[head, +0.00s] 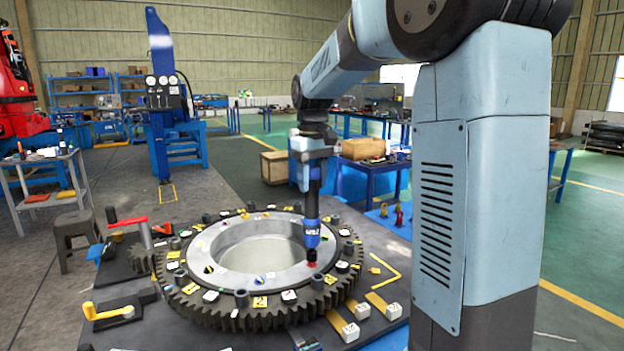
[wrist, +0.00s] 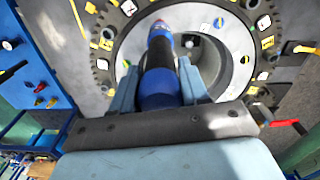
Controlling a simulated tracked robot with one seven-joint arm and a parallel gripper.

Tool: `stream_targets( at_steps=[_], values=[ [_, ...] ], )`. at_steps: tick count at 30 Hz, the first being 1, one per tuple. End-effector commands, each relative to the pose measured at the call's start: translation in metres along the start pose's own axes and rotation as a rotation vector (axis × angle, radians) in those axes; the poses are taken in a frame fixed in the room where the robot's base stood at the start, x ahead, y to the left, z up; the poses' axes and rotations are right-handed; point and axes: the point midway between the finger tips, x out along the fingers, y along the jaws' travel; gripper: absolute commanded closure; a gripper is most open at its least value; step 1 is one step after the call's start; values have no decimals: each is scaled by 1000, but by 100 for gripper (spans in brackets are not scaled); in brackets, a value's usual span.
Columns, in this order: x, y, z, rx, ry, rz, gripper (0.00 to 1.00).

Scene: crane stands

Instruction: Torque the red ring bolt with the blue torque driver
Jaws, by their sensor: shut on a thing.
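The blue torque driver (head: 312,232) hangs upright below my gripper (head: 308,172) in the head view. The driver's black tip is over a red spot on the ring, the red ring bolt (head: 311,264); tip and bolt look touching or nearly so.
A red-handled tool (head: 128,222) and a yellow-handled crank (head: 108,312) stand left of the ring. White blocks (head: 350,332) lie at the front right. Small red and yellow pieces (head: 399,215) stand on a blue surface beyond the ring. Raised bolts line the rim.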

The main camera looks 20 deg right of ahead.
Motion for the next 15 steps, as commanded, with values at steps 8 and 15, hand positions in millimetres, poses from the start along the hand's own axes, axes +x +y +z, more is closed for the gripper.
stream_targets(
  at_steps=[8,15],
  values=[
    [3,0,0,0,2,1,100],
    [7,0,0,0,3,1,100]
  ],
)
